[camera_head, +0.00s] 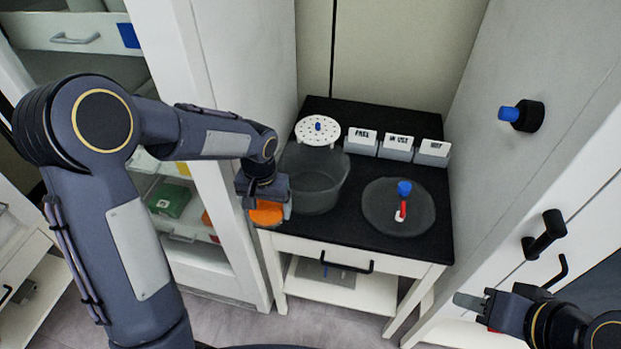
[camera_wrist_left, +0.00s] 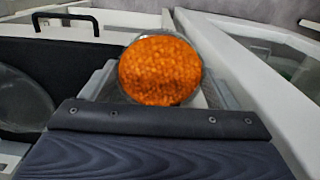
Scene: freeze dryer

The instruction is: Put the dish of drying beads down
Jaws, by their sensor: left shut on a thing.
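The dish of drying beads (camera_head: 266,213), round and filled with orange beads, is at the front left corner of the black-topped table (camera_head: 337,228). My left gripper (camera_head: 270,197) is shut on it, hiding part of it in the head view. In the left wrist view the dish (camera_wrist_left: 160,70) sits between the fingers, its orange beads facing the camera. I cannot tell whether the dish touches the table top. My right gripper (camera_head: 474,304) is at the lower right, away from the table; its finger gap is unclear.
A clear round vessel (camera_head: 318,180) stands just right of the dish. A white perforated disc (camera_head: 318,130), labelled holders (camera_head: 397,147) and a round clear lid (camera_head: 385,222) with a blue knob occupy the table. An open white cabinet (camera_head: 215,200) stands close on the left.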

